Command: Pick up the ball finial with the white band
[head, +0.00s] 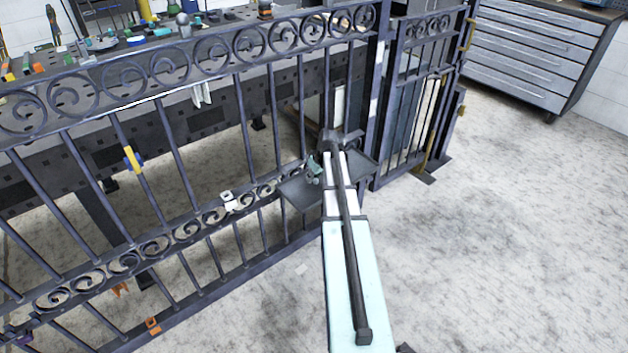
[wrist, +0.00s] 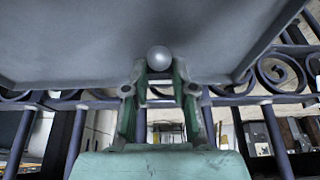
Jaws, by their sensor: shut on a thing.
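A plain grey ball (wrist: 159,58) sits between the tips of my gripper (wrist: 159,72) in the wrist view. The two green fingers are closed on it from both sides. No white band shows on the part of the ball that I can see; its lower part is hidden between the fingers. The ball is against or just in front of the grey tray (wrist: 90,35); I cannot tell whether they touch. In the head view the dark tray (head: 300,192) is at the gate, partly behind my arm, and the ball cannot be made out there.
The dark iron gate (head: 180,150) with scrolls and bars runs across the left and middle. A workbench behind it carries tools and small parts, including a grey ball-topped piece (head: 184,24). A drawer cabinet (head: 535,55) stands at back right. The floor at right is clear.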

